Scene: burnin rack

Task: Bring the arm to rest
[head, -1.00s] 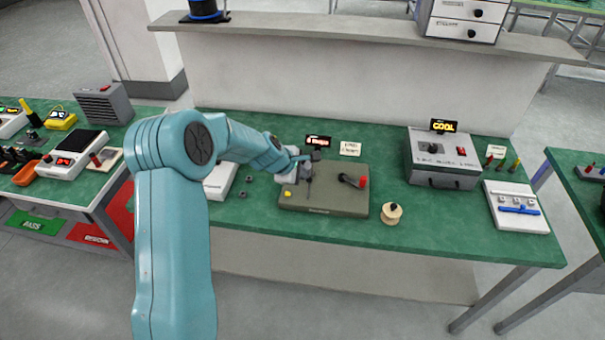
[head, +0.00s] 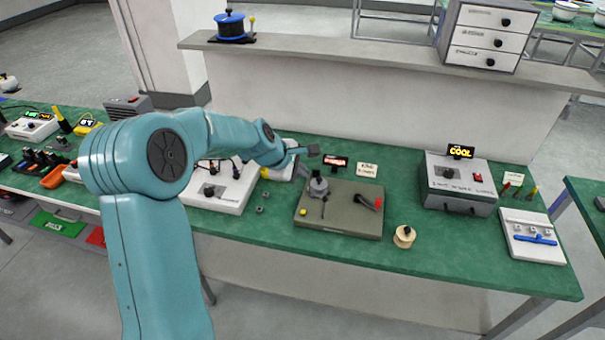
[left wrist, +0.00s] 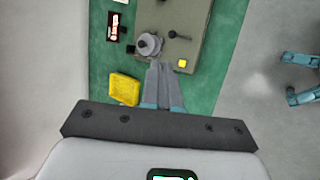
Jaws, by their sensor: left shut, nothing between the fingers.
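My left arm comes in from the left in the head view and reaches over the green bench. Its gripper (head: 306,150) is shut and empty, above the bench at the back left corner of the olive-grey fixture plate (head: 345,226). In the left wrist view the closed fingers (left wrist: 160,85) point at the plate (left wrist: 198,40), with a round grey knob (left wrist: 148,44) just beyond the tips. The knob also shows in the head view (head: 318,186). The fingers look apart from it. My right gripper is not in view.
A white unit (head: 222,190) lies left of the plate and a wooden spool (head: 404,237) to its right. A shelf ledge (head: 370,55) runs behind. The yellow block (left wrist: 124,88) lies near my fingers.

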